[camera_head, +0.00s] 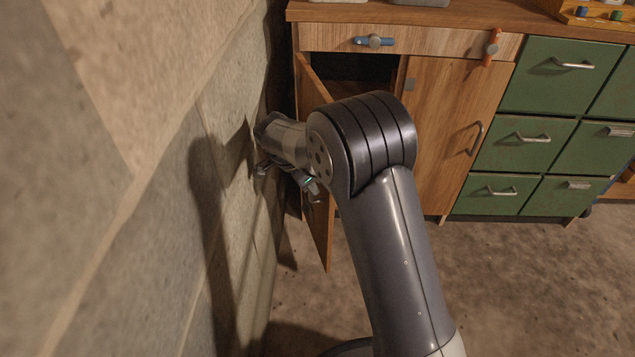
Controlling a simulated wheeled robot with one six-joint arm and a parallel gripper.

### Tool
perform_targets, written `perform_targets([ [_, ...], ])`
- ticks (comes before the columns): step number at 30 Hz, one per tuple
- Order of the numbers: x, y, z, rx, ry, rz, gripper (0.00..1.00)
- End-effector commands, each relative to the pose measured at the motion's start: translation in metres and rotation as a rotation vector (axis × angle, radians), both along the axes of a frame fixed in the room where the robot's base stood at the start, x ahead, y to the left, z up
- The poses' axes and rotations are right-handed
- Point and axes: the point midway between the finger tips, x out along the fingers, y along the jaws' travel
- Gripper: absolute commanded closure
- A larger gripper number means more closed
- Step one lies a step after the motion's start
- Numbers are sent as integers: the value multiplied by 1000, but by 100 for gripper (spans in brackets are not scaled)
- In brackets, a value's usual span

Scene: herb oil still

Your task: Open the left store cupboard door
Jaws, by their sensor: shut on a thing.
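The left store cupboard door (319,232) stands swung well out from the cupboard, seen nearly edge-on beside the wall. A dark opening (352,68) shows behind it. My gripper (288,180) is at the door's wall side, between the door and the wall. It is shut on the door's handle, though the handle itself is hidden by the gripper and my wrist. My arm covers part of the door and of the opening.
The stone wall (150,170) is close to my gripper on the left. The right cupboard door (450,125) is closed. A blue latch (374,41) and an orange latch (492,47) sit above. Green drawers (525,145) stand at right. The floor (500,290) is clear in front.

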Motion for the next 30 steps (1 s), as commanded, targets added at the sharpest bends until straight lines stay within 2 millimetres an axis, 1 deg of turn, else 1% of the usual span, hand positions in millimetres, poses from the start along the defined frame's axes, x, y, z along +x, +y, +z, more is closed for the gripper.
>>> perform_targets([
  [9,1,1,1,2,-1,3,100],
  [10,1,1,1,2,-1,3,86],
  [17,1,0,0,2,-1,2,67],
  [25,1,0,2,2,-1,1,67],
  [28,1,0,13,2,-2,1,67],
  [30,1,0,25,3,-3,1,67],
])
